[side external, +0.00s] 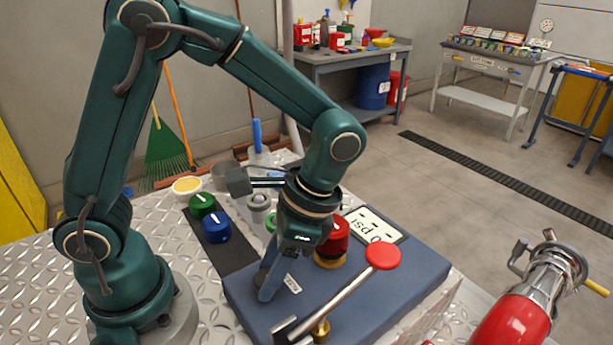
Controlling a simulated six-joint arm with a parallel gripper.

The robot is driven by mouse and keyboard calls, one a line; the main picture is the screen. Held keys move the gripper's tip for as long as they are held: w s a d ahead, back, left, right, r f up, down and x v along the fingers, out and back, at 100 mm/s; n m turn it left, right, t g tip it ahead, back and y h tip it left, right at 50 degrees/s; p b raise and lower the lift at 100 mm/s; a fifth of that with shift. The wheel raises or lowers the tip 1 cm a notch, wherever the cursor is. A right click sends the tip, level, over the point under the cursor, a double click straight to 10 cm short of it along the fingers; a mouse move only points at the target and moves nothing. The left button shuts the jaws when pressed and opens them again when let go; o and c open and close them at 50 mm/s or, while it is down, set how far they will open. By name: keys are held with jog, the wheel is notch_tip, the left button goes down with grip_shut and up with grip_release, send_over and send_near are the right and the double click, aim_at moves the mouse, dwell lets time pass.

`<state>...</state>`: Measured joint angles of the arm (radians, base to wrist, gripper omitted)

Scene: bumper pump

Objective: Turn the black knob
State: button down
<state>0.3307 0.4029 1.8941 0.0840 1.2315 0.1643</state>
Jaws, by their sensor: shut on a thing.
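A blue-grey pump panel (385,295) lies on the metal-plate table. My gripper (268,290) points down at the panel's left part, its fingers low against the panel top. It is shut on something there. The black knob is not clearly seen; a small dark shape at the fingers may be part of it, and my gripper hides the rest. I cannot tell which way the knob is turned.
Right of my gripper are a red knob (333,240) on a brass base, a psi display (376,225) and a lever with a red ball (383,256). Left are green (202,204) and blue (216,228) knobs. A red cylinder (512,322) stands at front right.

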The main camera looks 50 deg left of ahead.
jog(key=shift+m+t+y, duration=0.3)
jog(key=shift+m+t, duration=0.1)
jog(key=shift+m, duration=0.9)
jog(key=shift+d, duration=0.1)
jog(key=shift+c, duration=1.9)
grip_release()
jog(key=shift+v, duration=2.6)
